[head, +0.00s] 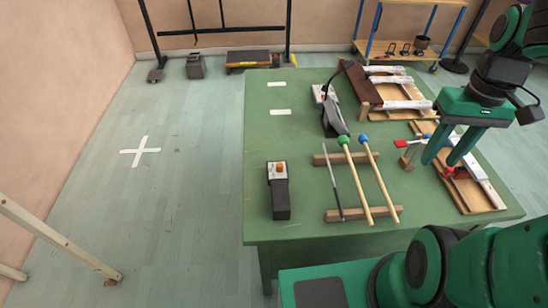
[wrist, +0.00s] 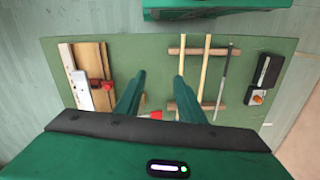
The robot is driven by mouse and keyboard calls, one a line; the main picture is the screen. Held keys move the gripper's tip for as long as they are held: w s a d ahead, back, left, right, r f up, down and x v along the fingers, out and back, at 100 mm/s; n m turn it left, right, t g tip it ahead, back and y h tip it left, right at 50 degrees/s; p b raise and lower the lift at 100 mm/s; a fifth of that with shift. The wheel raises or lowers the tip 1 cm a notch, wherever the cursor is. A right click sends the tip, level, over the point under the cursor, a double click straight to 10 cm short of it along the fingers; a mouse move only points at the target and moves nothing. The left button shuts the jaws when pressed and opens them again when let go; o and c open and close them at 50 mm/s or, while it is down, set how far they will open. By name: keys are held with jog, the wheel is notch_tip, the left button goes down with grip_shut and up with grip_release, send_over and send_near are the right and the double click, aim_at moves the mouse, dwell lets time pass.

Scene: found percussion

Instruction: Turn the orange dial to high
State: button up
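The orange dial (head: 281,167) sits on the pale end plate of a small black box (head: 281,202) at the left front part of the green table. The dial also shows at the right in the wrist view (wrist: 258,99). I cannot read its setting or any marks. My gripper (head: 441,163) is above the right part of the table, well to the right of the dial and apart from it. In the wrist view its two fingers (wrist: 159,76) are spread with nothing between them.
Two long sticks (head: 356,180) and a thin rod lie across wooden bars between the dial box and my gripper. Wooden boards with metal bars (head: 402,105) and a red clamp line the right side. Another dark device (head: 331,112) stands behind. The green table's (head: 262,130) left part is mostly clear.

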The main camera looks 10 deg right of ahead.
jog(key=w+a+n, duration=0.5)
jog(key=w, duration=0.1)
jog(key=n, duration=1.5)
send_over(279, 164)
notch_tip(279, 164, down, 5)
notch_tip(279, 164, down, 10)
jog(key=shift+s+f, duration=0.15)
grip_shut()
jog(key=shift+a, duration=0.3)
jog(key=shift+d, duration=0.2)
